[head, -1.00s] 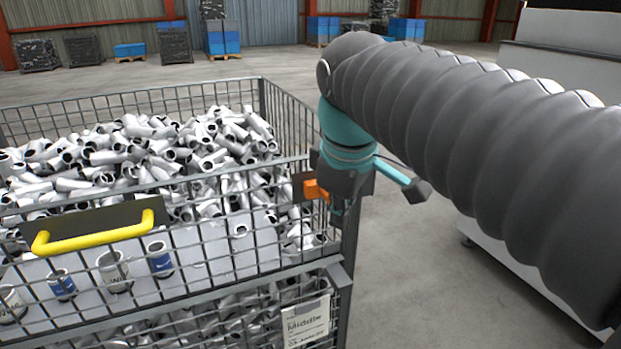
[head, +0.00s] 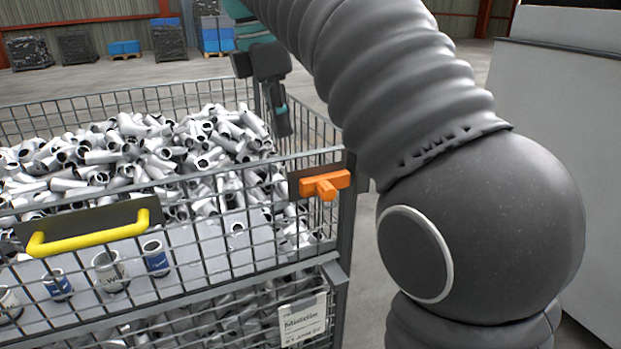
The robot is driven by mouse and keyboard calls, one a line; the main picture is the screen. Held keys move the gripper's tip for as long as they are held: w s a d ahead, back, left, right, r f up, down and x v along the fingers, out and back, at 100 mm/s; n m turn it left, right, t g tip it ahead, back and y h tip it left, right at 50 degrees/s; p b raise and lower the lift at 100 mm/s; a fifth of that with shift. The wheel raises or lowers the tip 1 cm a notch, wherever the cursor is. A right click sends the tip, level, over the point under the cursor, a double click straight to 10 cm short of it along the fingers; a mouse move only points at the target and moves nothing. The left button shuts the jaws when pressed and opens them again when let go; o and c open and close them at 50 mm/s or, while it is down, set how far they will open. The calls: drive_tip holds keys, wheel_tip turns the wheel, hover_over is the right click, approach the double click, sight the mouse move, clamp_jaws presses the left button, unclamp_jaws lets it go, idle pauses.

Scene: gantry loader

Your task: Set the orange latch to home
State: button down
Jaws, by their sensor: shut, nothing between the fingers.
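The orange latch (head: 325,184) is on a dark plate at the upper right corner of the crate's front. Its bar lies roughly level, with a stub standing out toward me. Nothing covers it. My gripper (head: 283,128) hangs above and behind the latch, over the right part of the crate. It points down and is clear of the latch. Its fingers are together and hold nothing.
The wire mesh crate (head: 180,188) is filled with grey pipe fittings (head: 150,150). A yellow handle (head: 90,238) and several cups (head: 110,272) are at its front left. A paper label (head: 303,320) hangs low on the right. A pale machine (head: 560,130) stands at right.

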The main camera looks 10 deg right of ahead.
sight(331, 185)
drive_tip(key=f, duration=0.3)
drive_tip(key=d+f+b, duration=0.1)
drive_tip(key=f, duration=0.5)
drive_tip(key=shift+w+d+f+b, duration=0.1)
drive_tip(key=shift+d+f+b, duration=0.1)
drive_tip(key=shift+d+b, duration=0.15)
drive_tip(key=d+f, duration=0.1)
drive_tip(key=d, duration=0.1)
drive_tip(key=shift+w+d+f, duration=0.3)
drive_tip(key=shift+f, duration=0.1)
drive_tip(key=shift+w+d+f, duration=0.1)
drive_tip(key=shift+d+f, duration=0.15)
drive_tip(key=shift+d, duration=0.25)
drive_tip(key=d, duration=0.3)
drive_tip(key=shift+w+r+p, duration=0.1)
drive_tip(key=shift+w+p, duration=0.15)
drive_tip(key=shift+p, duration=0.1)
drive_tip(key=shift+w+d, duration=0.1)
drive_tip(key=shift+w, duration=0.05)
